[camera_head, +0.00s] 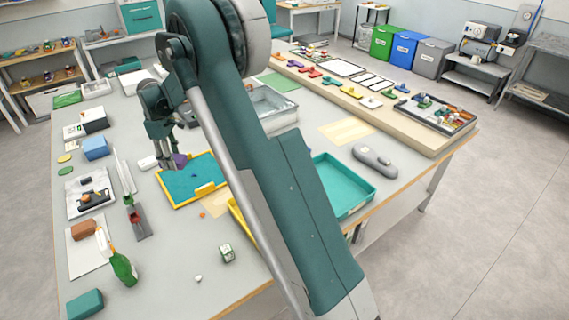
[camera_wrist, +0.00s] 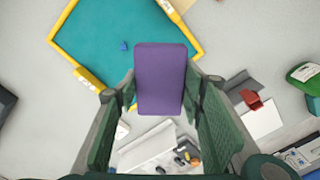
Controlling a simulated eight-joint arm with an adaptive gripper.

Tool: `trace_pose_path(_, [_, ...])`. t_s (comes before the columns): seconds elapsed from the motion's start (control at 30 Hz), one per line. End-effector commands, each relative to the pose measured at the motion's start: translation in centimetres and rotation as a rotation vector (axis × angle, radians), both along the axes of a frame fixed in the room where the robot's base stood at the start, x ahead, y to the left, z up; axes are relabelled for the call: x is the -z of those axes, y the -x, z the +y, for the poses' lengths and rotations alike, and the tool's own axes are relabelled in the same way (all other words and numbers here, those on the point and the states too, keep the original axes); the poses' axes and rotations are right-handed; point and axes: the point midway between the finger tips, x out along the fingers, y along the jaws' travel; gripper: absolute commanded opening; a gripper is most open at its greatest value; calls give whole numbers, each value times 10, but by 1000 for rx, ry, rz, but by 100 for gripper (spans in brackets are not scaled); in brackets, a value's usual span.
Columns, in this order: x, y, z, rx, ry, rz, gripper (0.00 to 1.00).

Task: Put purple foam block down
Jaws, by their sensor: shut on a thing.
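The purple foam block (camera_wrist: 160,80) is between the fingers of my gripper (camera_wrist: 163,92) in the wrist view, and my gripper is shut on it. In the head view only a small part of the purple block (camera_head: 180,160) shows beside my gripper (camera_head: 170,163). It is at the back left edge of a teal mat with a yellow frame (camera_head: 205,201). In the wrist view the framed teal mat (camera_wrist: 82,45) lies beyond the block. The block seems to be above the surface, but its exact height is hard to tell.
A small blue piece (camera_wrist: 124,46) lies on the mat. A teal tray (camera_head: 340,186) and a grey rounded tool (camera_head: 375,160) are to the right. A green bottle (camera_head: 123,268), a brown block (camera_head: 84,229) and a blue box (camera_head: 95,148) are on the left of the table.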

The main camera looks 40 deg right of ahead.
Motion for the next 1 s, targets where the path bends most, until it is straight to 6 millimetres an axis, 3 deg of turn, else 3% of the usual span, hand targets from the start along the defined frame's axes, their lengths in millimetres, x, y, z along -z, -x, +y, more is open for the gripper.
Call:
trace_pose_path(0.1, [0,-1,-44,70,0,0,27])
trace_pose_path(0.47, [0,6,-164,272,0,0,27])
trace_pose_path(1.0, [0,45,-341,574,0,0,27])
